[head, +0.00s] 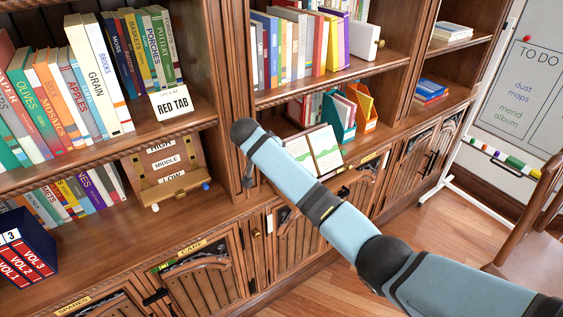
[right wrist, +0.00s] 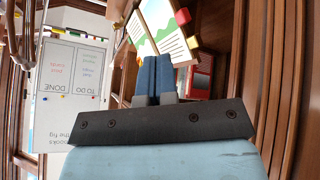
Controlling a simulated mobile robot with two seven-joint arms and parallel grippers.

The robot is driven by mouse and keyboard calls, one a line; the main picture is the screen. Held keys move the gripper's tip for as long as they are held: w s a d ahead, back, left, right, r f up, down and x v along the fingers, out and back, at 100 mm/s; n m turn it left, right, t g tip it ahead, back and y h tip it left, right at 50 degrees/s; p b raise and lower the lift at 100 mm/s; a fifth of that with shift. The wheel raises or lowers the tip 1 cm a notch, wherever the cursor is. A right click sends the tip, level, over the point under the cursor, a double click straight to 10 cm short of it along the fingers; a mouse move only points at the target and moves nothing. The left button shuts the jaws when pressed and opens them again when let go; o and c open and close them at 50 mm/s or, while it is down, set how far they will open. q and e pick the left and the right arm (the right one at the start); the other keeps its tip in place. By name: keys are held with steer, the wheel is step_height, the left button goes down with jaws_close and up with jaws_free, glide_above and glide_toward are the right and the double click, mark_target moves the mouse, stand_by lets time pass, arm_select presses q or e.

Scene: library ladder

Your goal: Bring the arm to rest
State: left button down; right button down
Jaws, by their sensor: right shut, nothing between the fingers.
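My right arm comes in from the lower right of the head view, pale blue with dark joints, and reaches across the front of the bookcase. Its far end is bent near the shelf with the sign board, and its gripper cannot be made out clearly there. In the right wrist view my right gripper (right wrist: 153,64) is shut, its two blue-grey fingers together with nothing between them. An open book (head: 315,151) with a green picture stands on the ledge behind the arm. It also shows beyond the fingertips in the right wrist view (right wrist: 166,32). My left gripper is not in view.
The wooden bookcase holds rows of books, a RED TAB card (head: 171,102), a sign board (head: 168,172) and a dark blue box (head: 25,250). Cabinet doors (head: 205,285) lie below. A whiteboard (head: 515,90) and a wooden chair (head: 530,215) stand at the right, with open floor before them.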

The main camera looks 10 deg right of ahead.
steer(key=s+d+f+n+t+y+p, duration=0.1)
steer(key=s+d+f+n+y, duration=0.15)
steer(key=s+f, duration=0.8)
steer(key=s+d+f+n+t+y, duration=0.1)
steer(key=s+f+n+y, duration=0.25)
steer(key=s+f, duration=0.75)
steer(key=s+d+n+t+y, duration=0.1)
steer(key=s+d, duration=0.4)
steer(key=s, duration=0.6)
steer(key=s+d+r+t+y, duration=0.1)
steer(key=s+d+t, duration=0.2)
steer(key=s, duration=0.8)
steer(key=shift+d+r+n+p, duration=0.3)
steer(key=shift+d+n+p, duration=0.1)
steer(key=shift+d, duration=0.6)
